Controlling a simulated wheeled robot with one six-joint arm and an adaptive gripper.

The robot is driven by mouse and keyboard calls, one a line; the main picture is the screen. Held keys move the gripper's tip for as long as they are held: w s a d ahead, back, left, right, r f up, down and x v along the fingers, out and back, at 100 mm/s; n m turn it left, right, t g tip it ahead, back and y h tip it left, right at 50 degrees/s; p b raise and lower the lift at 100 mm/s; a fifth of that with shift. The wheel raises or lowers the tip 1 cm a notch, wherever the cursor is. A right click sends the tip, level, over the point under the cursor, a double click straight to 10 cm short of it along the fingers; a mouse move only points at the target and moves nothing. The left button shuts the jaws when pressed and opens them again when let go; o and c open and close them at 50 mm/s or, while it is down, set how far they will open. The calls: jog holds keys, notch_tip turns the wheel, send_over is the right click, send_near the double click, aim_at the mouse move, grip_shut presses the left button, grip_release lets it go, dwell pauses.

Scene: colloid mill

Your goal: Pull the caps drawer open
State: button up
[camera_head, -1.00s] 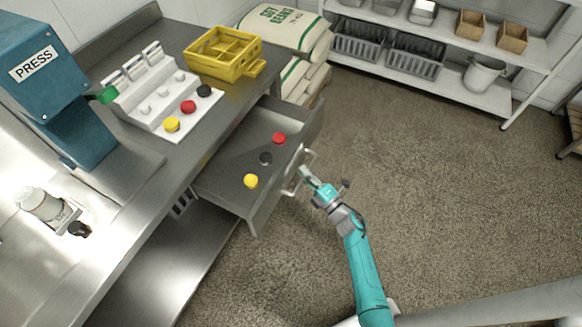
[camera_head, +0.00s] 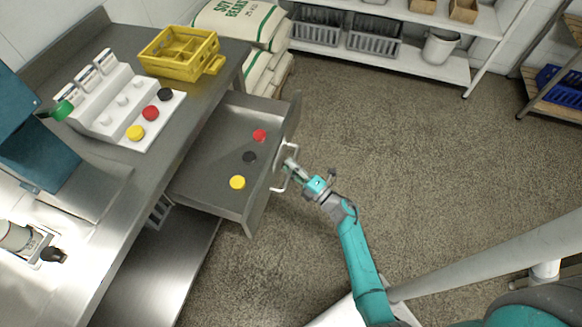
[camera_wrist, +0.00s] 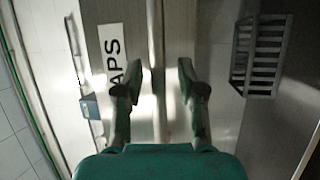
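The caps drawer (camera_head: 205,190) stands well out from under the counter, with a yellow cap (camera_head: 237,182), a dark cap (camera_head: 249,157) and a red cap (camera_head: 260,135) in it. Its pale bar handle (camera_head: 285,167) is on the front face. My gripper (camera_head: 291,168) is at the handle; exact contact is hard to see. In the wrist view my gripper (camera_wrist: 160,78) has its two fingers apart, with a light vertical strip, possibly the handle, between them. A label (camera_wrist: 112,60) with the letters APS shows beside the left finger.
The counter holds a white stepped stand (camera_head: 120,115) with caps and a yellow crate (camera_head: 180,53). Soy bean sacks (camera_head: 240,22) are stacked past the drawer. A shelf with grey baskets (camera_head: 373,36) stands at the back. The floor (camera_head: 420,150) right of the drawer is clear.

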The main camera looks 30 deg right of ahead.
jog(key=shift+s, duration=0.1)
jog(key=v, duration=1.2)
dwell(0.4)
jog(key=s+a+r+m+g+h, duration=0.1)
jog(key=s+a+r+m, duration=0.3)
jog(key=s, duration=0.5)
jog(key=s+a+r+m+g+h, duration=0.2)
jog(key=s+a+r+m+h, duration=0.1)
jog(key=s+r+m, duration=0.6)
jog(key=s+a+r+m+g+h, duration=0.1)
jog(key=s+a+r+m, duration=0.5)
jog(key=s, duration=0.4)
jog(key=shift+s+r+m+h, duration=0.25)
jog(key=shift+r+m+h, duration=0.15)
jog(key=shift+r+m, duration=0.4)
